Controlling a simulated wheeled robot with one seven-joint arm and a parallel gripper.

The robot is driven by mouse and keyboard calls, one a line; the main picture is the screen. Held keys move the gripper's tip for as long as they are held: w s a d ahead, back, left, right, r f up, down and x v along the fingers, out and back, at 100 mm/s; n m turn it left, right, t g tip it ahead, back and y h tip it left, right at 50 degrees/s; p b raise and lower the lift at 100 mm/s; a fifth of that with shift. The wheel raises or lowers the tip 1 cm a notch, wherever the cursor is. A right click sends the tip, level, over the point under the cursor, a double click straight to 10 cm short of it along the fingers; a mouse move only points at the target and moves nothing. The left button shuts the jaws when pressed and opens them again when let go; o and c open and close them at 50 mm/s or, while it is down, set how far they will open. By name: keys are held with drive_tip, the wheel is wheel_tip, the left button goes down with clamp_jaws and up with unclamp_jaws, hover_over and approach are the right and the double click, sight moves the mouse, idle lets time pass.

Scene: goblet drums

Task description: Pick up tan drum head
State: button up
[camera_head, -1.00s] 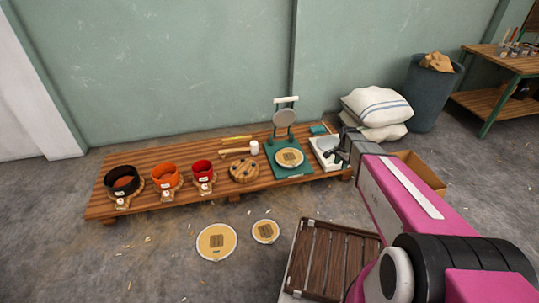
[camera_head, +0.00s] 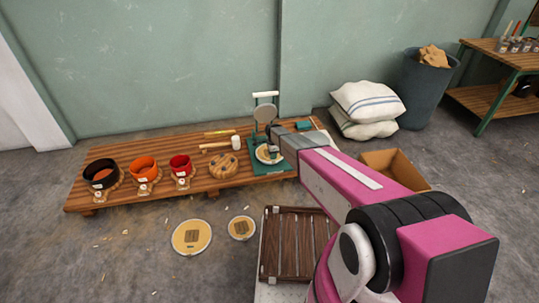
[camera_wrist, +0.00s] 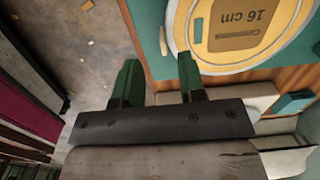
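A round tan drum head (camera_head: 264,157) with a pale rim lies on the green base (camera_head: 288,167) of a press on the low wooden platform. My arm partly covers it in the head view. In the wrist view the drum head (camera_wrist: 215,62) fills the upper right, with a label reading "16 cm". My gripper (camera_wrist: 158,64) has its two green fingers apart with nothing between them. The fingers are beside the drum head, the right one close to its rim; I cannot tell the height gap. Two more tan drum heads, a larger (camera_head: 191,237) and a smaller (camera_head: 241,228), lie on the floor.
Black (camera_head: 101,173), orange (camera_head: 143,168) and red (camera_head: 181,165) drum rings stand on the platform, left of a round wooden piece (camera_head: 223,165) and a mallet (camera_head: 220,145). A slatted crate (camera_head: 296,246) is near my arm. A cardboard box (camera_head: 397,168) and sacks (camera_head: 366,108) are at right.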

drive_tip(key=shift+w+f, duration=0.2)
drive_tip(key=shift+f, duration=2.55)
drive_tip(key=shift+c, duration=0.3)
clamp_jaws()
